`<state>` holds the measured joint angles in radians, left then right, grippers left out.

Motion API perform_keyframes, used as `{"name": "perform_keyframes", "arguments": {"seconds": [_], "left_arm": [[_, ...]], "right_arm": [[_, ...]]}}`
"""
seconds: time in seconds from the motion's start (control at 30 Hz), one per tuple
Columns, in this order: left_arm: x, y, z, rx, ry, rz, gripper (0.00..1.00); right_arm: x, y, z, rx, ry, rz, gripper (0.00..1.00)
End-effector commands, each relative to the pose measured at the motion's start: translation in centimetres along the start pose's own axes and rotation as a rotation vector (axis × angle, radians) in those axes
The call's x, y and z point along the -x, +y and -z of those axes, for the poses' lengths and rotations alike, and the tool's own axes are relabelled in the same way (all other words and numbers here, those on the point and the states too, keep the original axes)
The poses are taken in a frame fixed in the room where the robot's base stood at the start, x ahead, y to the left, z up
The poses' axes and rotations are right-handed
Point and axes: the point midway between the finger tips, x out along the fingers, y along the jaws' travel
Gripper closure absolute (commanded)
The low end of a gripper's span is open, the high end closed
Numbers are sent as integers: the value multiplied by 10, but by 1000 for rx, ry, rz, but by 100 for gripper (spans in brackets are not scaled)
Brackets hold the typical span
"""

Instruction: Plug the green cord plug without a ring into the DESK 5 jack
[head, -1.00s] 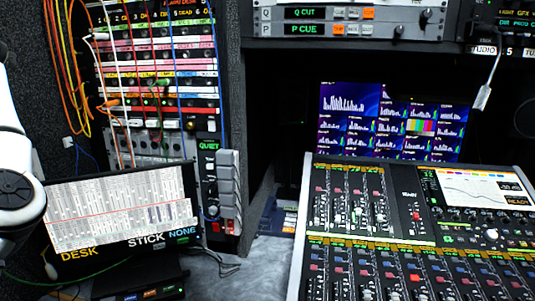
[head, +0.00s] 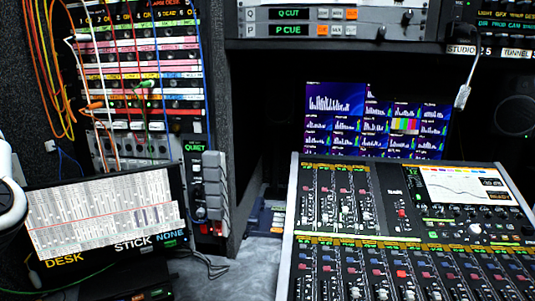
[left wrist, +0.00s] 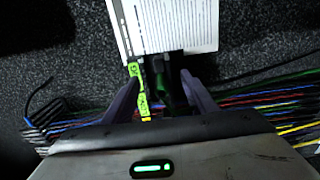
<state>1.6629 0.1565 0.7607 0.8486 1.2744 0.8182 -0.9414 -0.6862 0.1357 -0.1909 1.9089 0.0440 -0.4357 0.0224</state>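The patch bay (head: 137,65) stands at the left of the head view, with labelled rows of jacks. Its labels are too small to pick out DESK 5 surely. A green cord (head: 148,112) hangs from a green plug (head: 146,84) in a lower row; I cannot tell whether it has a ring. My left gripper (left wrist: 160,78) shows in the left wrist view, with its purple fingers apart. Yellow-green tags (left wrist: 137,80) and a dark, greenish piece show between the fingers, with no clear contact. My left gripper is outside the head view. My right gripper is in neither view.
A tilted screen (head: 105,215) stands below the patch bay. Orange, white, red and blue cords hang across the bay. The mixing console (head: 400,230) fills the lower right. In the left wrist view, a printed sheet (left wrist: 180,25) and bundled coloured cables (left wrist: 255,100) lie beyond the gripper.

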Motion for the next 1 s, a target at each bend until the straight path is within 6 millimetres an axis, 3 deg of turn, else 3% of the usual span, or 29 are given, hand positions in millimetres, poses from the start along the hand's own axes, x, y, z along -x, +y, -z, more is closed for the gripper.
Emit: {"name": "perform_keyframes", "arguments": {"seconds": [0.43, 0.8, 1.0], "left_arm": [[8, -4, -2, 0, -1, 3, 38], [76, -4, -1, 2, -2, 2, 38], [99, -2, 0, 0, 0, 2, 38]], "right_arm": [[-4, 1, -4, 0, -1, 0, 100], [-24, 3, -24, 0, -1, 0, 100], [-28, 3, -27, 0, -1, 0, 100]]}}
